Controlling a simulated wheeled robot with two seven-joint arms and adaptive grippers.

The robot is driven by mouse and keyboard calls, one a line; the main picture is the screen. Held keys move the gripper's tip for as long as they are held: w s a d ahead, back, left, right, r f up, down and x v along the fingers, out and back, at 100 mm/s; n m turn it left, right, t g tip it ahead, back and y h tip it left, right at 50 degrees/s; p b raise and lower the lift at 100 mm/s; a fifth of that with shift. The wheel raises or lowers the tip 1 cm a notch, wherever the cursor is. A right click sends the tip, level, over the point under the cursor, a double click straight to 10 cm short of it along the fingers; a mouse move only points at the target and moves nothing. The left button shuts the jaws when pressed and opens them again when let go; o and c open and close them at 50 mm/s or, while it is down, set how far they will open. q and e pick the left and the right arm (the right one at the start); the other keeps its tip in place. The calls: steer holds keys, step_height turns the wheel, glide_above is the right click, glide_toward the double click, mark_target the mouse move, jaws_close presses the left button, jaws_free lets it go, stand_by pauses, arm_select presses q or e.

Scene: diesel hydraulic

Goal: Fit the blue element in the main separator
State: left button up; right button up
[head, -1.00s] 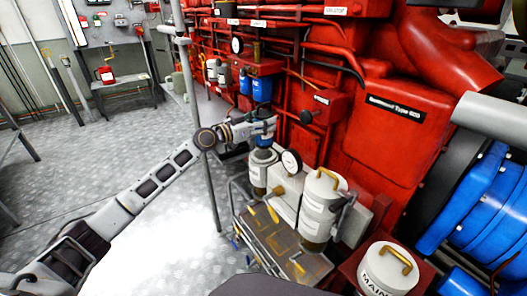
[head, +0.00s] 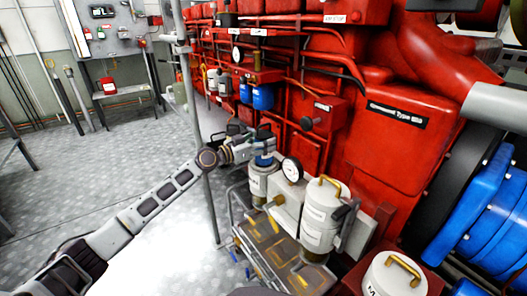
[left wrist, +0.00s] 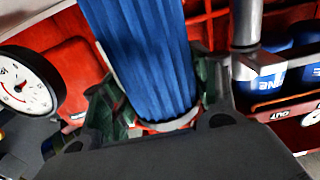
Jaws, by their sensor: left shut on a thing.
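My left gripper (head: 262,142) is shut on the blue element (left wrist: 145,60), a pleated blue cylinder that shows large between the fingers in the left wrist view. In the head view the blue element (head: 264,160) is mostly hidden; its visible part is at the mouth of a grey canister (head: 262,182) left of the dial gauge. I cannot tell how deep it sits. A pale lid with a brass handle (head: 394,276), with partly readable lettering, is at the bottom right. My right gripper is not in view.
The dial gauge (head: 292,170) and a white canister with a brass handle (head: 325,215) stand close right of the grey canister. A grey post (head: 205,130) stands just left. The red engine (head: 390,150) rises behind.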

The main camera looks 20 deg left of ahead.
arm_select(q)
steer(key=shift+f+b, duration=0.6)
steer(key=shift+f, duration=1)
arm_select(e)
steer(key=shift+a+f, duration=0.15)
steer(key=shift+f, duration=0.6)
arm_select(q)
steer(key=shift+f+b, duration=0.65)
steer(key=shift+b, duration=0.2)
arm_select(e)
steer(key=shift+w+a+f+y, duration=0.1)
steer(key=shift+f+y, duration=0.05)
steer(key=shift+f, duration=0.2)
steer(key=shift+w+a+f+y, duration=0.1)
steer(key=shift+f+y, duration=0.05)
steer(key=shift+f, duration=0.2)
arm_select(q)
steer(key=o, duration=1.1)
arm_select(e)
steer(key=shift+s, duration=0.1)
arm_select(q)
steer(key=shift+r, duration=0.2)
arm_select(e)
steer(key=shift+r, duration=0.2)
